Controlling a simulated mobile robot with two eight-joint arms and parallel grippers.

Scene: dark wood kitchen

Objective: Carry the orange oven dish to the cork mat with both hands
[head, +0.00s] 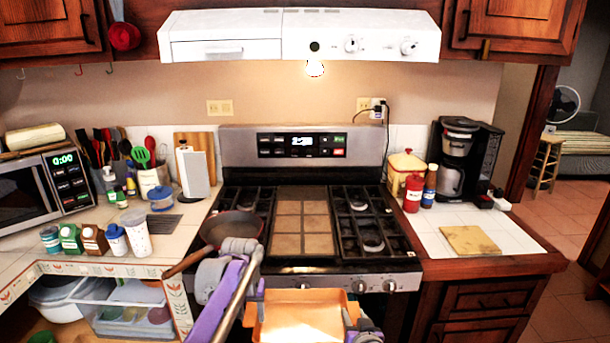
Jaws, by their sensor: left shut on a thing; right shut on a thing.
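The orange oven dish (300,301) is at the bottom centre of the head view, in front of the stove, with its near part cut off by the picture edge. My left gripper (252,308) is shut on its left side, partly hidden by my own arm. My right gripper (352,316) is shut on its right side, low in the picture. The dish looks roughly level, and its bright inside looks empty. The cork mat (470,240) lies on the white-tiled counter to the right of the stove, with nothing on it.
A dark pan (232,228) sits on the stove's left front, its handle jutting out. A red bottle (413,193), a blue bottle (430,187) and a coffee maker (458,160) stand behind the mat. The right counter's wooden front edge (490,267) is clear.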

